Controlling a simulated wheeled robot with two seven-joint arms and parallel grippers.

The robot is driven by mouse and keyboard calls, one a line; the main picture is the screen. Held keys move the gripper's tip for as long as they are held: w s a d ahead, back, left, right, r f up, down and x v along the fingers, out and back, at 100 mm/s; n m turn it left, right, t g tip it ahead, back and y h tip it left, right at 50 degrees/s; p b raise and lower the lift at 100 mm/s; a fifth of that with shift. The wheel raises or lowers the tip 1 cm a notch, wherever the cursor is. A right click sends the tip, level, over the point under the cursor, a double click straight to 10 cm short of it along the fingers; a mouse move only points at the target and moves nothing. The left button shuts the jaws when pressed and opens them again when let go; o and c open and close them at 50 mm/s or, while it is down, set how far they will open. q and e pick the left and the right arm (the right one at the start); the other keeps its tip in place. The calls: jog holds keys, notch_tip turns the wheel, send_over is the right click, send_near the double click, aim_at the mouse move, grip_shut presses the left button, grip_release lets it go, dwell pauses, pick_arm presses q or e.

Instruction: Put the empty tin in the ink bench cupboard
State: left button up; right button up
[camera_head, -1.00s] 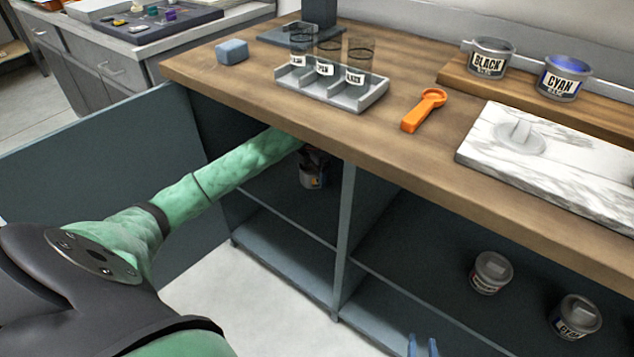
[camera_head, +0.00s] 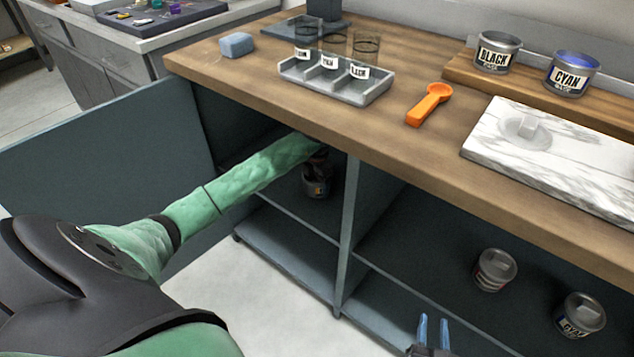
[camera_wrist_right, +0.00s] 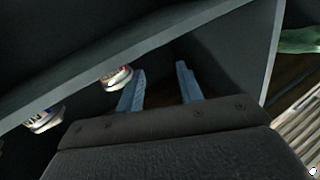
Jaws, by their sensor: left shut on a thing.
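My left arm reaches into the left compartment of the ink bench cupboard (camera_head: 345,240), under the worktop. My left gripper (camera_head: 317,168) is shut on a tin (camera_head: 316,187), just above or at the shelf; whether the tin touches the shelf I cannot tell. The tin is dark in the shade, its top hidden by the gripper. The open cupboard door (camera_head: 110,170) stands at the left. My right gripper (camera_head: 432,335) is open and empty at the bottom of the head view; its parted fingers also show in the right wrist view (camera_wrist_right: 160,88).
Two tins (camera_head: 495,270) (camera_head: 579,315) stand in the right compartment. On the worktop (camera_head: 410,165) are a jar rack (camera_head: 335,85), an orange scoop (camera_head: 429,104), a blue-grey block (camera_head: 236,45), a marble slab (camera_head: 560,160), and black (camera_head: 496,52) and cyan (camera_head: 571,73) tins.

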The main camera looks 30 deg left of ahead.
jog(key=shift+r, duration=0.25)
pick_arm(q)
jog(key=o, duration=1.3)
jog(key=shift+f, duration=0.1)
pick_arm(e)
jog(key=shift+w+r, duration=0.1)
jog(key=shift+r, duration=0.1)
pick_arm(q)
notch_tip(320, 180, up, 8)
jog(key=shift+f+p, duration=0.1)
jog(key=shift+p, duration=0.2)
pick_arm(e)
notch_tip(320, 180, down, 8)
jog(key=s+g, duration=0.2)
jog(key=shift+s+g+h, duration=0.15)
jog(key=shift+g+h, duration=0.15)
jog(key=shift+r, duration=0.1)
pick_arm(q)
jog(key=shift+f, duration=0.1)
